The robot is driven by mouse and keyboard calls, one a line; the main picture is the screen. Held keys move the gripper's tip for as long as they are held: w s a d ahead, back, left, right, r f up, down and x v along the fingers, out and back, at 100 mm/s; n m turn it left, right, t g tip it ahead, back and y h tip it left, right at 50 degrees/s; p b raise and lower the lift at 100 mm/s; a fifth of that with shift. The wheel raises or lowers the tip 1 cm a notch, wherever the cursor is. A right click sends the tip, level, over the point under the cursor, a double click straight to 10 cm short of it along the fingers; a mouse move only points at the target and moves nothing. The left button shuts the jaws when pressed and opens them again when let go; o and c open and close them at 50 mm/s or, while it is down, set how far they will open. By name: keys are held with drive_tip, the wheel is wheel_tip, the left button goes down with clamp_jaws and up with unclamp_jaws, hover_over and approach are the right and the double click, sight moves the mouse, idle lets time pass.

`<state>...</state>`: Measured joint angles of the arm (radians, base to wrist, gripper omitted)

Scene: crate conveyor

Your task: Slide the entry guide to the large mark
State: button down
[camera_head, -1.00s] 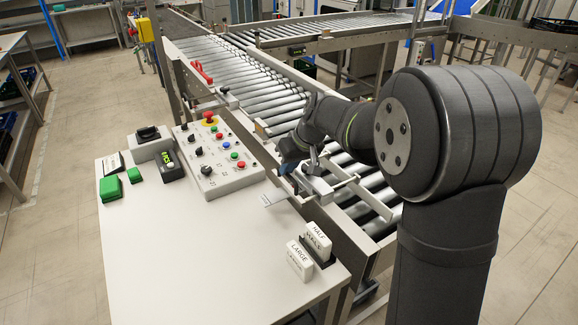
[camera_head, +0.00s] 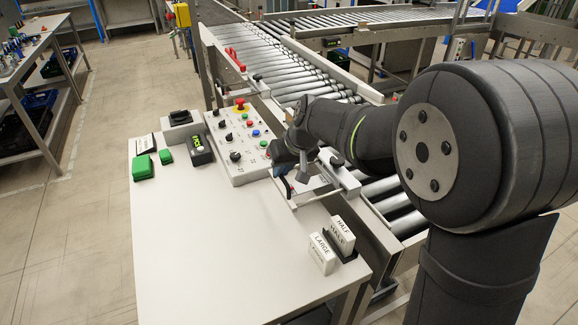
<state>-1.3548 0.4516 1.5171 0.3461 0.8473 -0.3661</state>
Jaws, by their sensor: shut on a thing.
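My gripper (camera_head: 286,182) is at the conveyor-side edge of the white table, just right of the control panel. Its dark fingers are shut on the entry guide's handle end; the exact contact is small and partly hidden. The entry guide (camera_head: 316,198) shows as a pale metal bar reaching from the gripper toward the conveyor's side rail. A light block (camera_head: 346,179) sits on the rail beside it. My arm hides the guide's part over the rollers. No size mark on the guide's scale is readable. A white block labelled LARGE (camera_head: 323,253) stands on the table.
A block labelled HALF (camera_head: 342,234) stands in a dark holder beside the LARGE block. The control panel (camera_head: 238,150) with buttons and knobs is close left of my gripper. Green blocks (camera_head: 143,168) lie at the far left. The table's middle (camera_head: 225,240) is clear.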

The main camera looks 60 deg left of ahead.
drive_tip(key=shift+s, duration=0.25)
drive_tip(key=c, duration=1.5)
unclamp_jaws()
drive_tip(key=shift+s, duration=0.1)
drive_tip(key=shift+w+d+r, duration=0.15)
drive_tip(key=shift+w+r, duration=0.1)
drive_tip(key=shift+r, duration=0.3)
drive_tip(key=v, duration=1.6)
drive_tip(key=shift+s+r, duration=0.1)
drive_tip(key=shift+r, duration=0.05)
